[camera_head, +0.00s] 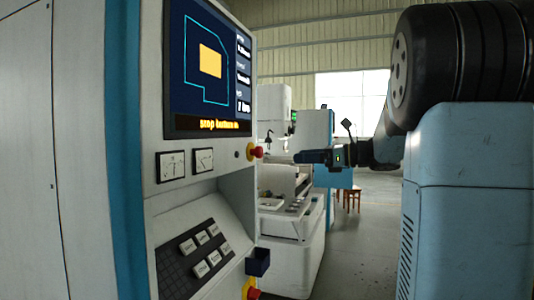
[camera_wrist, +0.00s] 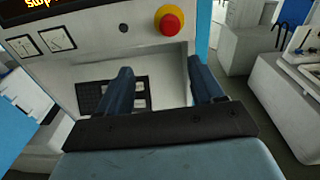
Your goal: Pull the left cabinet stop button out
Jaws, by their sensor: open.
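The cabinet (camera_head: 215,200) stands at the left in the head view. A red stop button (camera_head: 256,152) on a yellow base sticks out of its front panel below the screen. In the wrist view the red stop button (camera_wrist: 171,23) is at the top, beyond the fingertips. My gripper (camera_head: 299,157) points at the cabinet from the right, apart from the button. In the wrist view my gripper (camera_wrist: 161,75) is open, with nothing between its two fingers. A second red button (camera_head: 252,293) on yellow shows low on the cabinet, cut off by the frame edge.
The screen (camera_head: 207,68) shows yellow text about the stop button. Two gauges (camera_head: 171,165) and a sloped keypad (camera_head: 200,250) sit below it. A dark box (camera_head: 258,262) juts from the cabinet's side. Another machine (camera_head: 292,240) stands behind. Open floor (camera_head: 365,240) lies to its right.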

